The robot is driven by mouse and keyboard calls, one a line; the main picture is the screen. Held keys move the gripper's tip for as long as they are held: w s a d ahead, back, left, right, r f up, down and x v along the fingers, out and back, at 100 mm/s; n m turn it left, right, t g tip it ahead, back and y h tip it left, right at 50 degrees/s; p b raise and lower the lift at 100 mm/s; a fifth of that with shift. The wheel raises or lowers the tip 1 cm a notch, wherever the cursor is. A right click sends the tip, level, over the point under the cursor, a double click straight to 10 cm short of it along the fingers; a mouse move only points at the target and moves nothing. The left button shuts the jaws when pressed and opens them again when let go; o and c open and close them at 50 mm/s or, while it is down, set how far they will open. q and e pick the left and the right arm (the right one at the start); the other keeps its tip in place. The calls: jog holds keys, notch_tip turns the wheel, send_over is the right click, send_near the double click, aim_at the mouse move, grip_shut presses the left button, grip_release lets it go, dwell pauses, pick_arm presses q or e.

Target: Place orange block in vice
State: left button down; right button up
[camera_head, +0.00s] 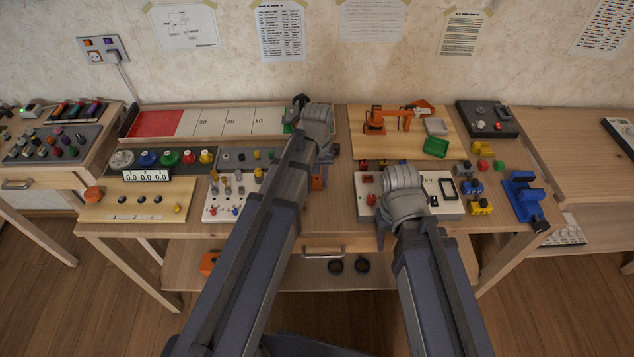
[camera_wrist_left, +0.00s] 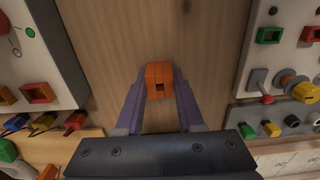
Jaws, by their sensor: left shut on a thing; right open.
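The orange block (camera_wrist_left: 159,71) sits between the fingertips of my left gripper (camera_wrist_left: 160,84) in the left wrist view, above bare wood. A dark notch shows in its near face. In the head view the block (camera_head: 319,183) shows as a small orange patch below my left wrist, between two panels. A blue vice (camera_head: 522,197) stands at the table's right front edge, well to the right of both grippers. My right arm reaches over the white panel at centre right. Its gripper (camera_head: 381,236) is mostly hidden by the arm, with only a bluish part showing.
A white panel with a red knob (camera_head: 445,207) lies under my right arm. Small yellow, blue and red blocks (camera_head: 472,187) stand left of the vice. A wooden board with an orange toy arm (camera_head: 375,122) lies behind. A lower shelf (camera_head: 300,276) is under the table.

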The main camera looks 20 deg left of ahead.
dwell(0.3)
pick_arm(q)
notch_tip(320, 180, up, 10)
jog(key=p, duration=1)
jog(key=shift+d, duration=0.1)
